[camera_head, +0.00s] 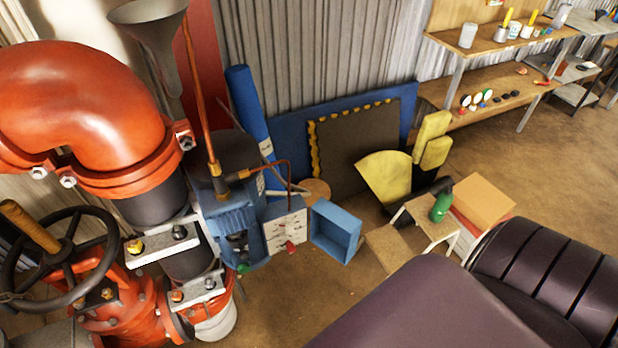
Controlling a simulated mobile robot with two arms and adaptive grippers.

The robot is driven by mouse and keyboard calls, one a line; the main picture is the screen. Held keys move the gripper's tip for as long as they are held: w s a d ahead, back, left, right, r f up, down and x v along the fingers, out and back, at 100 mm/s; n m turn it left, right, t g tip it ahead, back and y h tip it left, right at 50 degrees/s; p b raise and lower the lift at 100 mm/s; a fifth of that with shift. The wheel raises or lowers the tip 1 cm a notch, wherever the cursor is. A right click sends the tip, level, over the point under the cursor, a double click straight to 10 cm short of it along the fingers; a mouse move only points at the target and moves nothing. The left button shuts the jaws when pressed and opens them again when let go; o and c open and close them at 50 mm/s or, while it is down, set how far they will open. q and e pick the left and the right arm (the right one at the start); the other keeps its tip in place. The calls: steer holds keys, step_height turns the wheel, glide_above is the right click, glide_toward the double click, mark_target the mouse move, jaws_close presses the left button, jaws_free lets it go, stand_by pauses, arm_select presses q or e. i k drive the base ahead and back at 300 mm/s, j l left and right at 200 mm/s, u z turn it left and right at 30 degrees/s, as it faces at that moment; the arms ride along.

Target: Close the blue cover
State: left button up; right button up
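The blue cover (336,232) is a shallow, hollow blue tray shape with its open side showing. It stands swung out to the right of a grey panel (285,228) with small markings and a red knob or switch. The panel sits at the right of a blue housing (236,238) joined to the red pipework. The cover is open, apart from the housing's front. I cannot make out its hinge clearly. Neither of my grippers is in view.
A red pipe elbow (75,105) and a black handwheel (60,262) fill the left. A step stool (412,232) with a green bottle (441,206) stands right of the cover. Large dark rounded shapes, possibly mine, block the bottom right. Shelves (505,88) stand at the back right.

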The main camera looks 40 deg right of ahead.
mark_target(333, 229)
steer(key=l+u, duration=0.65)
steer(key=l, duration=0.25)
steer(key=k+l+u, duration=0.15)
steer(key=l+u, duration=0.2)
steer(key=k+l, duration=0.1)
steer(key=l, duration=0.25)
steer(key=k+l, duration=0.1)
steer(key=l, duration=0.25)
steer(key=k+l+u, duration=0.1)
steer(key=l, duration=0.25)
steer(key=k+l, duration=0.15)
steer(key=l, duration=0.2)
